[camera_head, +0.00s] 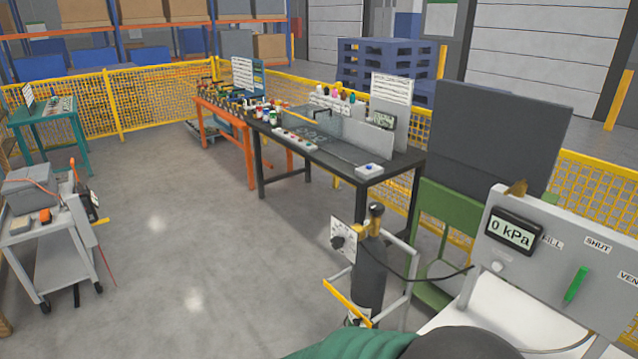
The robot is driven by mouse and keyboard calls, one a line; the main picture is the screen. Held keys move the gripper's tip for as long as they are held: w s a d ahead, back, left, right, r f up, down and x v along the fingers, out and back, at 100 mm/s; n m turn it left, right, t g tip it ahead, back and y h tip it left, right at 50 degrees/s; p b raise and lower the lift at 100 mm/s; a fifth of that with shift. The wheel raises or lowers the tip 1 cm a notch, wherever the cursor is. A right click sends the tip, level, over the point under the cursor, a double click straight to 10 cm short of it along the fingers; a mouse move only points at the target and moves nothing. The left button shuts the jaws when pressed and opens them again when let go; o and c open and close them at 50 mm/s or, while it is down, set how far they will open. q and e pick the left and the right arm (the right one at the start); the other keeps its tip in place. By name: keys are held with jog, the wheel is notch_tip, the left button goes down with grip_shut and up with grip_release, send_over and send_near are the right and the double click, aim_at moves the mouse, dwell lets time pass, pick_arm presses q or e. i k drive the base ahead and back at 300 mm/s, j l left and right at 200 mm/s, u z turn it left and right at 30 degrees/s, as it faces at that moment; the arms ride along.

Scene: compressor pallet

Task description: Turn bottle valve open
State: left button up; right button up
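A dark gas bottle (369,277) stands upright in a light metal frame right of centre. Its valve (376,215) sits on top, with a dark knob over a brass-coloured body. A white plate with a dial and a dark knob (338,242) is beside the bottle neck. A dark hose runs from the bottle top right to a grey panel (540,262). The panel's display (514,232) reads 0 kPa. A green lever (576,284) on it points up towards the SHUT label, between FILL and a partly cropped VENT. Neither gripper is visible. Whether the bottle valve is open cannot be told.
A black worktable (335,160) with bottles and boards stands behind the gas bottle. A yellow strip (347,303) crosses the bottle frame's front. A grey cart (50,230) stands at the left. Open floor (190,250) lies between. Yellow mesh fencing (155,97) runs behind.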

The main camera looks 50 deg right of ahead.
aim_at(377, 209)
jog(key=i+z, duration=0.15)
jog(key=i, duration=0.45)
jog(key=i+z, duration=0.2)
jog(key=i, duration=0.35)
jog(key=i+j+z, duration=0.15)
jog(key=i, duration=0.45)
